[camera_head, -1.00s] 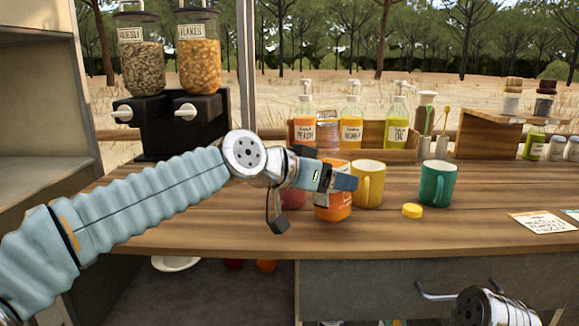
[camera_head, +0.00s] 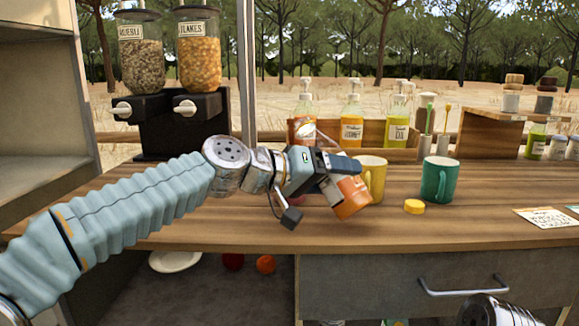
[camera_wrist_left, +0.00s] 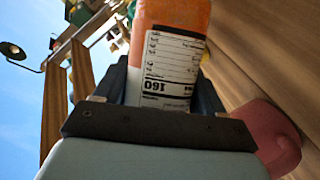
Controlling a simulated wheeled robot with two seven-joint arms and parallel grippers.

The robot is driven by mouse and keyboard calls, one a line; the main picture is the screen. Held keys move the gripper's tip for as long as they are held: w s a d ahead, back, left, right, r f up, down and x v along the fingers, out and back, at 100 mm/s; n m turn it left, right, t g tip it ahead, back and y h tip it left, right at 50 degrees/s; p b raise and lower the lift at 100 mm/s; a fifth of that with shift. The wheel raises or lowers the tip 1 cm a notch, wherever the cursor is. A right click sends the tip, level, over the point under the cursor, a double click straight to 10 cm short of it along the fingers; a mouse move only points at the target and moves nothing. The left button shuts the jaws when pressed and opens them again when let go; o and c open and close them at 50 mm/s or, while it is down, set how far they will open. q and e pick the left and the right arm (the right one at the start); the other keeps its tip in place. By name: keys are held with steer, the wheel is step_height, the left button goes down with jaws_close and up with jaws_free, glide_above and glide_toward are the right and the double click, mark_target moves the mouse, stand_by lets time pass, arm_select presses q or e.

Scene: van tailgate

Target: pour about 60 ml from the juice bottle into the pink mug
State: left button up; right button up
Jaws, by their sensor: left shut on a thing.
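My left gripper (camera_head: 338,172) is shut on the orange juice bottle (camera_head: 351,198), which it holds tilted, its lower end toward the lower right. The gripper hides the bottle's middle, and I cannot clearly make out its mouth. In the left wrist view the bottle (camera_wrist_left: 172,30) shows orange with a white printed label, between the fingers (camera_wrist_left: 160,95). The pink mug (camera_wrist_left: 277,138) is beside the gripper at the right of that view. In the head view it is almost wholly hidden behind my gripper. I cannot see any juice flowing. My right gripper is out of view.
A yellow mug (camera_head: 374,180) stands close behind the bottle, and a teal mug (camera_head: 439,180) farther right. A yellow cap (camera_head: 414,206) lies on the wooden counter (camera_head: 470,225). Pump bottles stand in a wooden crate (camera_head: 385,154) behind. The counter front is clear.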

arm_select(q)
steer(key=shift+s+d+f+n+h+b, duration=0.35)
steer(key=shift+s+f+n+h+b, duration=0.1)
steer(key=shift+n+b, duration=0.3)
steer(key=shift+s+d+f+n+b, duration=0.15)
steer(key=shift+d+f+n+b, duration=0.1)
steer(key=shift+n+b, duration=0.3)
steer(key=shift+s+r+h, duration=0.1)
steer(key=shift+r+h, duration=0.1)
steer(key=shift+h, duration=0.15)
steer(key=shift+d+r+n+p, duration=0.1)
steer(key=shift+r+n+p, duration=0.45)
steer(key=shift+r, duration=0.1)
steer(key=shift+s+r+n+h, duration=0.1)
steer(key=shift+r+n+h, duration=0.2)
steer(key=shift+r, duration=0.1)
steer(key=shift+r+n, duration=0.45)
steer(key=shift+r, duration=0.05)
steer(key=shift+w+a+r+n+h, duration=0.2)
steer(key=shift+w+r+n+h, duration=0.1)
steer(key=shift+r, duration=0.1)
steer(key=shift+r+n+h+b, duration=0.15)
steer(key=shift+n+h+b, duration=0.15)
steer(key=shift+n+b, duration=0.3)
steer(key=shift+w+a, duration=0.15)
steer(key=shift+a, duration=0.05)
